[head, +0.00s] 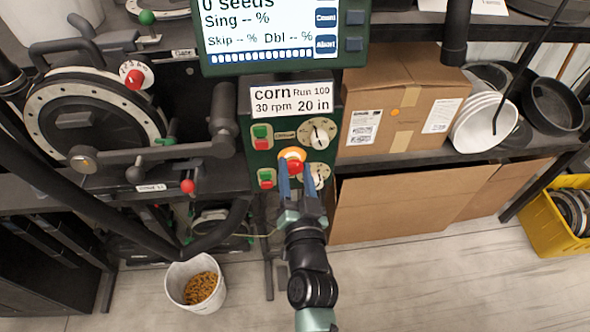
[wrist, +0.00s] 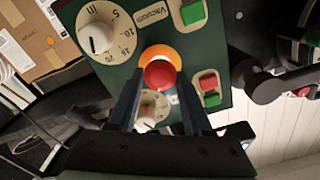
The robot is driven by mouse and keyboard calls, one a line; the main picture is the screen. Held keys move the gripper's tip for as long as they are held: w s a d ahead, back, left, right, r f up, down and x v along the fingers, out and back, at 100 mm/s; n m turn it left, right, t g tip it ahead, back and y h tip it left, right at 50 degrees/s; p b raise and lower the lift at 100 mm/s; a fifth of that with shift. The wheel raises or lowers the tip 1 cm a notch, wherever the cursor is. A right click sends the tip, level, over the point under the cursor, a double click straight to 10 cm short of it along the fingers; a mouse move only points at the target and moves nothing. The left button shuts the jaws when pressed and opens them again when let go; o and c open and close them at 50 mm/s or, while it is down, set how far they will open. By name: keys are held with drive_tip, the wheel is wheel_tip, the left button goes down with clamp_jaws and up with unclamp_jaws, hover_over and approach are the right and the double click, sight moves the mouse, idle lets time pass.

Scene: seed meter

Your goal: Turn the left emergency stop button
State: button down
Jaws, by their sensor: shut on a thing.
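The emergency stop button, a red mushroom head (head: 295,167) on an orange-yellow ring (head: 291,153), sits on the dark green control panel below the corn label. In the wrist view its red cap (wrist: 160,74) shows near the middle, under the orange ring (wrist: 160,53). My gripper (head: 296,175) reaches up to it from below, with one blue-grey finger on each side of the cap. The fingers are shut on the red cap; in the wrist view my gripper (wrist: 158,88) frames it. The exact finger contact is partly hidden.
A white dial (head: 318,133) sits up and right of the button, and another (head: 318,175) is partly behind my fingers. Green-and-red switches (head: 262,137) stand left. A crank arm (head: 165,152) juts in at left. A screen (head: 280,35) is above, cardboard boxes (head: 400,105) right.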

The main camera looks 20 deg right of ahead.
drive_tip(key=shift+m, duration=0.4)
drive_tip(key=shift+r, duration=0.1)
drive_tip(key=shift+c, duration=1.8)
unclamp_jaws()
drive_tip(key=shift+w, duration=0.1)
drive_tip(key=b+v, duration=0.1)
drive_tip(key=v, duration=1.2)
